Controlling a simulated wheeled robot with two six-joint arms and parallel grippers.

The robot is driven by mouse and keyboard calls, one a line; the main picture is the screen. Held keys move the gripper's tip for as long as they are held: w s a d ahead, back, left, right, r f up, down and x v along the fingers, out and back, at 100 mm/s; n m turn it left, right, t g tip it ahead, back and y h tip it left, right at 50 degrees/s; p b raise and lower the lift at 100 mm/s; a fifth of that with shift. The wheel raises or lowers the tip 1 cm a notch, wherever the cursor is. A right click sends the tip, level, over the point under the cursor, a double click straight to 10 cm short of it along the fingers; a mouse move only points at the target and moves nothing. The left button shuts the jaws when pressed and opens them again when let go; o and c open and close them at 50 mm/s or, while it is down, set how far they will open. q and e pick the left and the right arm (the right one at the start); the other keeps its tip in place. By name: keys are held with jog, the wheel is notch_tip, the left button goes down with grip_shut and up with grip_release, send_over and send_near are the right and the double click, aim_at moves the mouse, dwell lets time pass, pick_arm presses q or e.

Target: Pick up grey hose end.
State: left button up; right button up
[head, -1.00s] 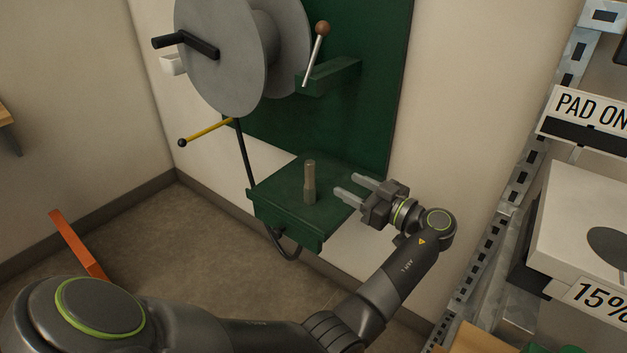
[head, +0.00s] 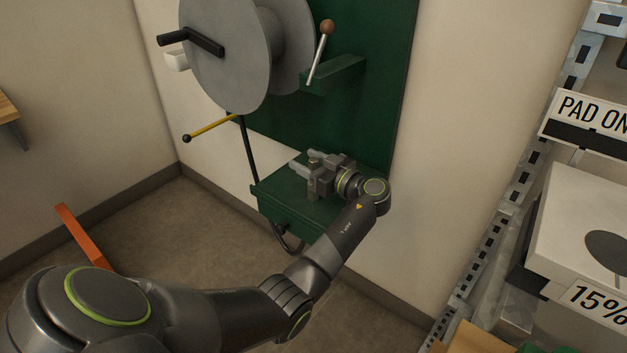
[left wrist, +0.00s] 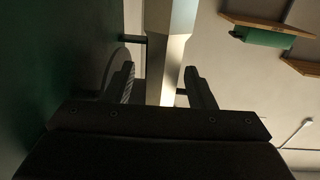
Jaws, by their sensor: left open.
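The grey hose end (head: 314,154) is a short upright, brownish-grey cylinder standing on the green shelf (head: 275,200). My left gripper (head: 304,161) is level over the shelf, pointing left, with its fingers at the hose end. In the left wrist view a pale upright post, which looks like the hose end (left wrist: 168,70), stands between the two fingers of my left gripper (left wrist: 162,85). The jaws are open, with a gap showing beside the post. The gripper hides much of the hose end in the head view. My right gripper does not show.
A grey reel (head: 235,55) with a black crank hangs on the green backboard (head: 375,90) above the shelf. A ball-topped lever (head: 321,52) and yellow rod (head: 212,128) project nearby. A black hose (head: 282,238) loops below the shelf. A rack with white boxes (head: 585,220) stands right.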

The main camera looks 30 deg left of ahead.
pick_arm(q)
grip_shut()
dwell(0.3)
